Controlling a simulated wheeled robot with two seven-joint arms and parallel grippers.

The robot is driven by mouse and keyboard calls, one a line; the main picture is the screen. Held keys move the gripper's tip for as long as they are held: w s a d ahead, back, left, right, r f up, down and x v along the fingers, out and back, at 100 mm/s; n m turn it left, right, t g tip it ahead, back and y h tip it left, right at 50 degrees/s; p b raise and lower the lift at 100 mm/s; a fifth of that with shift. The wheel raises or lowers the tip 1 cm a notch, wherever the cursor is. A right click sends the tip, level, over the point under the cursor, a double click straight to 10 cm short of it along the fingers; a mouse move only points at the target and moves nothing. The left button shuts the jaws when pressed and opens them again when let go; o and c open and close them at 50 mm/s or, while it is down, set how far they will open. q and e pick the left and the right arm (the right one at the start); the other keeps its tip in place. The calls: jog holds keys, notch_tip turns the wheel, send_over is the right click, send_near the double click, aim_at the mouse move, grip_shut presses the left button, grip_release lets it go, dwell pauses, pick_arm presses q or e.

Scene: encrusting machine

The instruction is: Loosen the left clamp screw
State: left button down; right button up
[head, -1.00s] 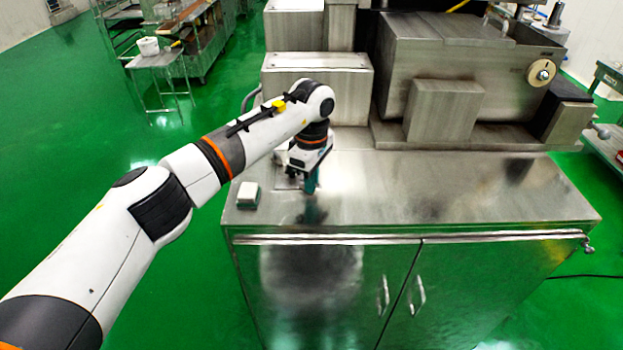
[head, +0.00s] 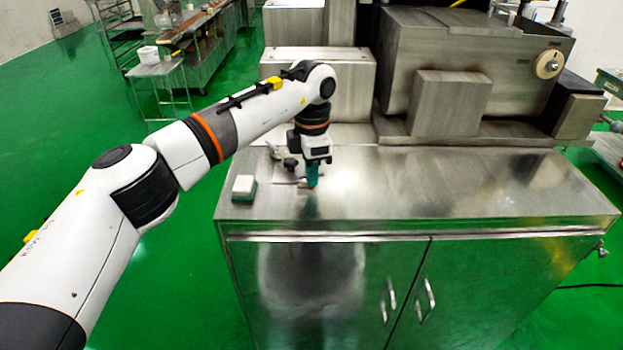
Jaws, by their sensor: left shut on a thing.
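My left gripper (head: 312,179) points down at the steel top of the machine's cabinet (head: 440,185), near its back left part. Its teal fingers are shut on a small part low at the surface. The fingers and wrist hide most of that part, so I cannot make out whether it is the left clamp screw. Small dark and metal pieces (head: 289,163) show just left of the wrist. My right gripper is not in view.
A white block on a green base (head: 243,188) stands at the cabinet top's left edge. Steel housings (head: 447,103) rise behind. The cabinet top right of the gripper is clear. A round pale knob (head: 549,64) sits on the machine at upper right.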

pick_arm(q)
jog(key=n+b, duration=0.2)
jog(key=n, duration=0.2)
jog(key=shift+n, duration=0.3)
jog(key=n+b, duration=0.1)
jog(key=n, duration=0.3)
jog(key=shift+w+n, duration=0.1)
jog(key=shift+n, duration=0.2)
jog(key=shift+r, duration=0.1)
jog(key=c, duration=1.5)
grip_release()
jog(key=shift+r+b, duration=0.35)
notch_tip(320, 180, up, 11)
jog(key=shift+r+b, duration=0.15)
jog(key=shift+b, duration=0.2)
